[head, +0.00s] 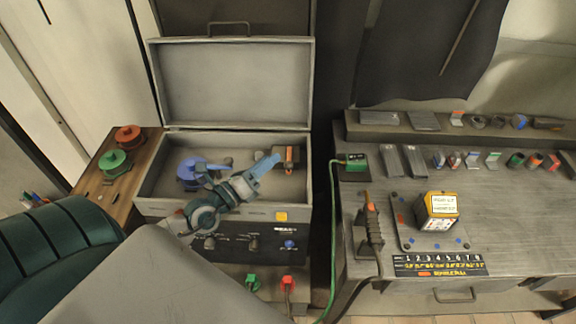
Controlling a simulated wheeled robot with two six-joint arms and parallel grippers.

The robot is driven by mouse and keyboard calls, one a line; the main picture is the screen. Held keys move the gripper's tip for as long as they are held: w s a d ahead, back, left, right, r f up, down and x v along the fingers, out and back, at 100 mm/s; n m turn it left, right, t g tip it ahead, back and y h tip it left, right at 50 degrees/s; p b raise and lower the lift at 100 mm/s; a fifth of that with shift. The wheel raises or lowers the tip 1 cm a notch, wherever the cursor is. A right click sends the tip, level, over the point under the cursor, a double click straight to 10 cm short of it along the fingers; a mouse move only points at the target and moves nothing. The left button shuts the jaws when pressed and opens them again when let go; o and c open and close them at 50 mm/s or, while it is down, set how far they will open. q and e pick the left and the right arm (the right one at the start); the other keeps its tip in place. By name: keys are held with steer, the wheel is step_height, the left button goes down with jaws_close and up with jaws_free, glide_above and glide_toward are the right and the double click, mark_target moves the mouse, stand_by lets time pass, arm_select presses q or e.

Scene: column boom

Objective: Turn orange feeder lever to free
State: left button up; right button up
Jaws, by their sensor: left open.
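An orange part with dark metal around it (289,155), which looks like the orange feeder lever, is at the right side inside the open grey case (300,180). Its handle position is too small to read. My left gripper (264,168), with blue fingers, reaches over the case from the lower left. It is open, with its tips close to the left side of the orange part. I cannot tell whether they touch it. My right gripper is not in view.
A blue spool (190,170) lies in the case's left part. Green (113,163) and red (129,135) spools stand left. A cluttered bench (500,235) stands right.

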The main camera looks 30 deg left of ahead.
arm_select(q)
step_height(320, 180, down, 5)
steer(key=w+m+g+h, duration=0.1)
steer(key=m+g, duration=0.2)
steer(key=m, duration=0.3)
steer(key=m+g+y, duration=0.2)
steer(key=m+g, duration=0.1)
steer(key=m, duration=0.1)
glide_toward(286, 166)
steer(key=b+x, duration=0.1)
steer(key=x, duration=0.8)
steer(key=shift+w+f, duration=0.1)
steer(key=shift+w, duration=0.2)
jaws_close()
